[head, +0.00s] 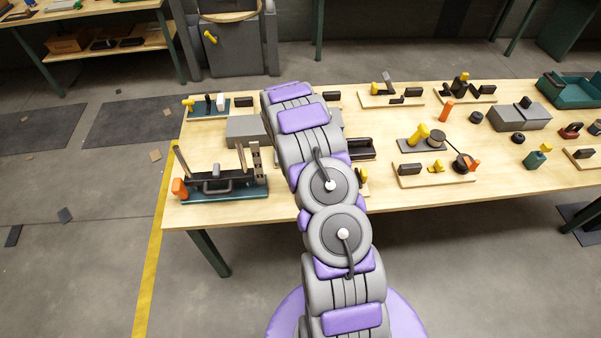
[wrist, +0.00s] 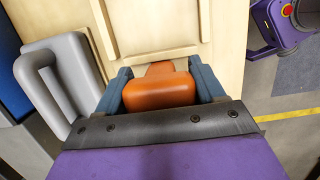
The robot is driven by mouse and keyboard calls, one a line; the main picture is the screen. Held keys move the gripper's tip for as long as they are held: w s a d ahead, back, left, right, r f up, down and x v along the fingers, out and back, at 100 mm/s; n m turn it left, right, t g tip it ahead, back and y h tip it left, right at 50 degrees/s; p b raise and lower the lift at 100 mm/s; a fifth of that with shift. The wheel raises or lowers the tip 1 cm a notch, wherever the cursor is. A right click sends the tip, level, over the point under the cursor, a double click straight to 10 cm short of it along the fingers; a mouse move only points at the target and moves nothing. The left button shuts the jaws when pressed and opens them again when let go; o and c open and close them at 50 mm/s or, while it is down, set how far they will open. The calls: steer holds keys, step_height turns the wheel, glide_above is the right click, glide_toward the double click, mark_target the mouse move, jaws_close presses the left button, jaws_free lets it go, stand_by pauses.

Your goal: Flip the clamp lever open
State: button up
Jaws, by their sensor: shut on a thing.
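An orange block-like grip (wrist: 160,91), which appears to be the handle of the clamp lever, sits between the two blue-grey fingers of my gripper (wrist: 163,80) in the wrist view. The fingers are shut on its sides. A narrower orange part shows just beyond it, over pale wood. The rest of the clamp and the lever's angle cannot be made out. In the head view my own arm hides my gripper and the grip it holds.
A grey part with a looped handle (wrist: 62,82) stands close to the left of my gripper in the wrist view. In the head view, a dark fixture with an orange knob (head: 178,187) is at the table's left. Several small clamps and blocks cover the wooden table (head: 290,205).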

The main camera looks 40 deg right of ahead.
steer(key=shift+w, duration=0.25)
steer(key=o, duration=1.4)
steer(key=shift+r, duration=0.1)
steer(key=v, duration=0.5)
steer(key=p+v, duration=0.1)
steer(key=v, duration=0.5)
steer(key=p+v, duration=0.1)
steer(key=v, duration=0.5)
steer(key=shift+w+a, duration=0.2)
steer(key=shift+a, duration=0.15)
